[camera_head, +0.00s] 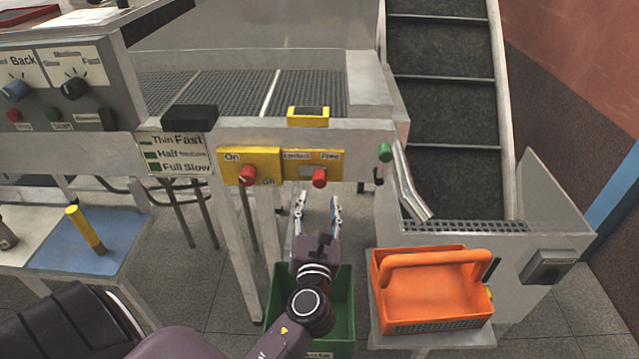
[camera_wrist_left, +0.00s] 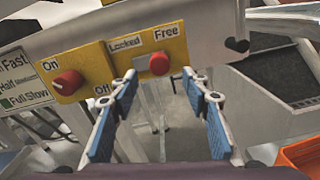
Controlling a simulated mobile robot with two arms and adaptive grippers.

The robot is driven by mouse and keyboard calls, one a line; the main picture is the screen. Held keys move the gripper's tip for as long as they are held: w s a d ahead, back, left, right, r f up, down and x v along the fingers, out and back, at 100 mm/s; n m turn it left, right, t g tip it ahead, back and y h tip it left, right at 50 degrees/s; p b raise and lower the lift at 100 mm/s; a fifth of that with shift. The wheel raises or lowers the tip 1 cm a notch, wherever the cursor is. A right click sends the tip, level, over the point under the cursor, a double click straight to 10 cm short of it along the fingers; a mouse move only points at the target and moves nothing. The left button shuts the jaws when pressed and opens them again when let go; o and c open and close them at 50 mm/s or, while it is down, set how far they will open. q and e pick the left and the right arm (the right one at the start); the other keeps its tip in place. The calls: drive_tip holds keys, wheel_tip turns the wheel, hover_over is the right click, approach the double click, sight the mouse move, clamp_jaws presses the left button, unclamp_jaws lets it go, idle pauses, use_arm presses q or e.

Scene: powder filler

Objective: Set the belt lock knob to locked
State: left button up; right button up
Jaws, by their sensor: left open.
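The belt lock knob is a small red knob (camera_head: 320,177) on a yellow panel with "Locked" and "Free" labels, on the machine's front rail. It sits at the right, under the "Free" label. It also shows in the left wrist view as a red knob (camera_wrist_left: 159,63). My left gripper (camera_head: 318,206) is open and empty, just below the panel, pointing toward the knob. In the left wrist view its two blue-padded fingers (camera_wrist_left: 160,92) stand apart, with the knob above the gap between their tips and not touched. My right gripper is not in view.
A red On/Off knob (camera_head: 247,175) sits left of the lock knob on the same yellow panel. A green button (camera_head: 385,152) is at the right. A green bin (camera_head: 340,290) stands below my gripper. An orange basket (camera_head: 430,300) stands on the right.

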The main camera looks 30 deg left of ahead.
sight(319, 184)
use_arm(q)
drive_tip(key=p+x, duration=0.1)
drive_tip(key=x, duration=0.6)
drive_tip(key=shift+w+a, duration=0.2)
drive_tip(key=shift+w, duration=0.05)
clamp_jaws()
